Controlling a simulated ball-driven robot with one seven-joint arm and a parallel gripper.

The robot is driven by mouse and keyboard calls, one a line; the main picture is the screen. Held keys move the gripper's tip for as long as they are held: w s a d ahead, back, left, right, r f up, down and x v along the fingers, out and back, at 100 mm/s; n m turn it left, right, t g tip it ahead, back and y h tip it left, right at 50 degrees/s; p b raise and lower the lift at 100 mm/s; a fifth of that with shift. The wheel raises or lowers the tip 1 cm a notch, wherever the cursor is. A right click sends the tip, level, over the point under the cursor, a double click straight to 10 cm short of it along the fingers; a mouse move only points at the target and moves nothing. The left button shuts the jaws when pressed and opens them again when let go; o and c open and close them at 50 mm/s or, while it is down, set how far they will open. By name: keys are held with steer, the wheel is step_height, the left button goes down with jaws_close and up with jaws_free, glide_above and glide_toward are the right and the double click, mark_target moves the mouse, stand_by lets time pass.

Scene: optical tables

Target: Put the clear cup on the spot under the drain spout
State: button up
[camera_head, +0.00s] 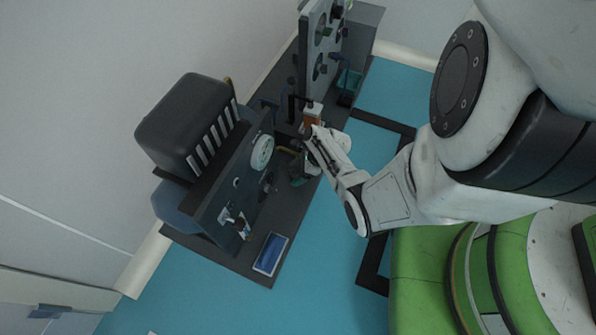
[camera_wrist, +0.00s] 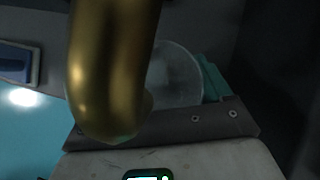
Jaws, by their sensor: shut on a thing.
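The clear cup (camera_wrist: 178,78) is a translucent round shape in the wrist view, partly hidden behind the brass drain spout (camera_wrist: 112,65). The spout is large and close to the camera, its rounded end over the near-left part of the cup in the picture. My gripper (camera_head: 302,170) is shut on the cup; a teal finger pad shows at its right in the wrist view. In the head view the gripper is beside the machine's front, just below the spout (camera_head: 287,150), and the cup is too small and covered to make out. The spot under the spout is hidden.
A dark machine (camera_head: 215,190) with a black box (camera_head: 187,118) on top stands on the grey table (camera_head: 200,246). A blue tray (camera_head: 270,254) lies at the table's near end. A second panel (camera_head: 320,45) and a teal bin (camera_head: 349,83) are farther back. The blue floor is open.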

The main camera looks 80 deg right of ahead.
steer(key=shift+f+b, duration=0.4)
steer(key=shift+f, duration=0.1)
steer(key=shift+f, duration=0.1)
steer(key=o, duration=1)
steer(key=shift+w+r+p+v, duration=0.15)
steer(key=shift+p+v, duration=1.95)
steer(key=shift+v, duration=1.2)
steer(key=shift+w+r+p+v, duration=0.15)
steer(key=shift+p+v, duration=1.95)
steer(key=shift+v, duration=1.15)
steer(key=shift+f, duration=0.1)
